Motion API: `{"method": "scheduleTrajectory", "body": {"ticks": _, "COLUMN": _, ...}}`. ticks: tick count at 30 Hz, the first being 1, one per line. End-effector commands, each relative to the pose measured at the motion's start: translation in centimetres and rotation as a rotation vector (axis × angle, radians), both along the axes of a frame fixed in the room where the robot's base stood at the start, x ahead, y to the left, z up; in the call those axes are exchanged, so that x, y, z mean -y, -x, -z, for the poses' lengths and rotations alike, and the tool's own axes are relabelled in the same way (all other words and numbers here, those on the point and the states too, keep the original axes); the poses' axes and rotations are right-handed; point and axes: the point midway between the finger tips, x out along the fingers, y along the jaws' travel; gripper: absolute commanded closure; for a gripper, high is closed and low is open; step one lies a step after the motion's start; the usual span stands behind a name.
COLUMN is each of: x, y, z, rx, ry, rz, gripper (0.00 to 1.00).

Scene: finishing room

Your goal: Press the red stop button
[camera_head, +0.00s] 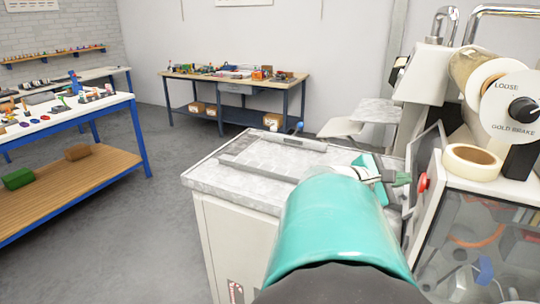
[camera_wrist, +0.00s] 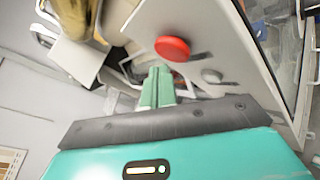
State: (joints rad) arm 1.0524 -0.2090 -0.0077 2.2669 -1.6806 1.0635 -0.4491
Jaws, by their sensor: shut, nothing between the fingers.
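The red stop button (camera_head: 423,182) sticks out from the light panel on the side of the machine at the right. In the wrist view the same red button (camera_wrist: 172,48) is large and round, just beyond and slightly right of my fingertips. My gripper (camera_head: 404,179) is shut and empty, its green fingers pointing at the panel, just left of the button. In the wrist view the fingers (camera_wrist: 158,72) are pressed together. The tips look very close to the button, but I cannot tell whether they touch it. My teal arm hides part of the cabinet front.
A grey round button (camera_wrist: 212,76) sits beside the red one on the panel. A tape roll (camera_head: 472,162) lies on the machine near a brake dial (camera_head: 524,109). A grey-topped cabinet (camera_head: 240,180) stands left of the panel. Workbenches stand farther left, with open floor between.

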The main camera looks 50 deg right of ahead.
Motion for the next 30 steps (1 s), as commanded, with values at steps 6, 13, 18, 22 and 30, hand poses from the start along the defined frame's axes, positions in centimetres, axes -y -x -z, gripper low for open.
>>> {"method": "scheduleTrajectory", "body": {"ticks": 6, "x": 0.0, "y": 0.0, "z": 0.0, "rx": 0.0, "ry": 0.0, "rz": 0.0, "gripper": 1.0}}
{"method": "scheduleTrajectory", "body": {"ticks": 13, "x": 0.04, "y": 0.24, "z": 0.0, "rx": 0.0, "ry": 0.0, "rz": 0.0, "gripper": 1.0}}
{"method": "scheduleTrajectory", "body": {"ticks": 18, "x": 0.17, "y": 0.78, "z": 0.0, "rx": 0.0, "ry": 0.001, "rz": 0.001, "gripper": 1.0}}
{"method": "scheduleTrajectory", "body": {"ticks": 22, "x": 0.19, "y": 0.84, "z": 0.0, "rx": 0.0, "ry": 0.0, "rz": 0.0, "gripper": 1.0}}
{"method": "scheduleTrajectory", "body": {"ticks": 30, "x": 0.19, "y": 0.88, "z": 0.0, "rx": 0.0, "ry": 0.0, "rz": 0.0, "gripper": 1.0}}
